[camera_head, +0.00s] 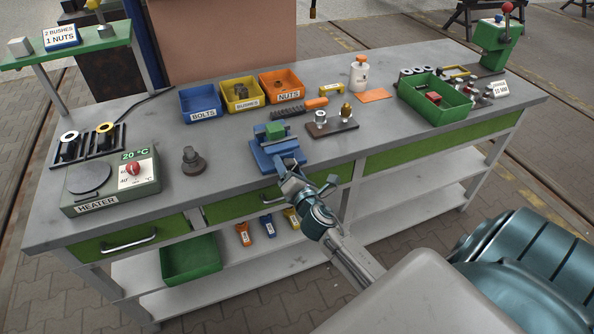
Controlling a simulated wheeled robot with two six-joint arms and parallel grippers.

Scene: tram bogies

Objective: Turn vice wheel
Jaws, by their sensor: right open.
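The blue vice (263,157) stands near the front edge of the bench, left of its middle. A green block (275,130) sits at the top of the vice, between its jaws as far as I can tell. My right gripper (306,176) is open at the front right of the vice, over the bench's front edge. One fingertip overlaps the vice's front in the picture; I cannot tell whether it touches. The vice wheel cannot be made out clearly and seems hidden behind the gripper. My left gripper is not in view.
Blue, yellow and orange bins (281,84) stand behind the vice. A heater (110,183) is at the left, a dark knobbed part (193,161) between. A block with pins (332,125) lies right of the vice. A green tray (435,99) is further right. The front right bench top is clear.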

